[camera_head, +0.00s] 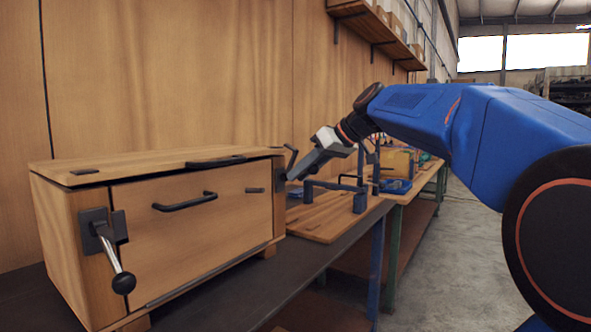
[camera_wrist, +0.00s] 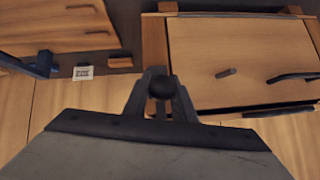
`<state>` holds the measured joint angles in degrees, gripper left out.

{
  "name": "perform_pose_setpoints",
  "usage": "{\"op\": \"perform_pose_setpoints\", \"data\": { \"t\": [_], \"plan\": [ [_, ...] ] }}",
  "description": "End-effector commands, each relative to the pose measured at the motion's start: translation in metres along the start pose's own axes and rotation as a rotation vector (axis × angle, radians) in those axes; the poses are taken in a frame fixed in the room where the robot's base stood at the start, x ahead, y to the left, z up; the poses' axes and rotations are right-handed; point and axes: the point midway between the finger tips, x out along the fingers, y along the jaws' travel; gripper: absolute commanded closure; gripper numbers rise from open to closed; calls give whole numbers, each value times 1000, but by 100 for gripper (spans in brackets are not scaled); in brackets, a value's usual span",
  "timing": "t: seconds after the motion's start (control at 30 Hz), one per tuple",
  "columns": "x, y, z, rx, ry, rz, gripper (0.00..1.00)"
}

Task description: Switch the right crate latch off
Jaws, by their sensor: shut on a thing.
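The wooden crate (camera_head: 205,232) stands on the dark bench at the left, with its front facing me. The right crate latch (camera_head: 279,179) is at the crate's front right edge, mostly hidden by my gripper (camera_head: 291,175). In the wrist view, my gripper (camera_wrist: 161,82) is shut on the latch's black ball knob (camera_wrist: 162,88), which sits between the two fingers. The lever behind the knob is hidden, so I cannot tell its angle. The left latch (camera_head: 104,236) has a metal lever slanting down to a black ball.
A black handle (camera_head: 185,202) juts from the crate front, and another handle (camera_head: 215,161) lies on the lid. A wooden board with a blue clamp-like frame (camera_head: 335,190) is just right of the crate. The wooden wall is close behind; open floor (camera_head: 460,265) lies right.

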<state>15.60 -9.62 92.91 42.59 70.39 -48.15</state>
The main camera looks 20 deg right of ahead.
Motion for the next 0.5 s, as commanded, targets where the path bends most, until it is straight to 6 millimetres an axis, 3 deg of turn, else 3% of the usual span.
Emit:
{"op": "perform_pose_setpoints", "data": {
  "t": [0.5],
  "plan": [
    [15, 6, 24, -25, 437, -80, 100]
  ]
}}
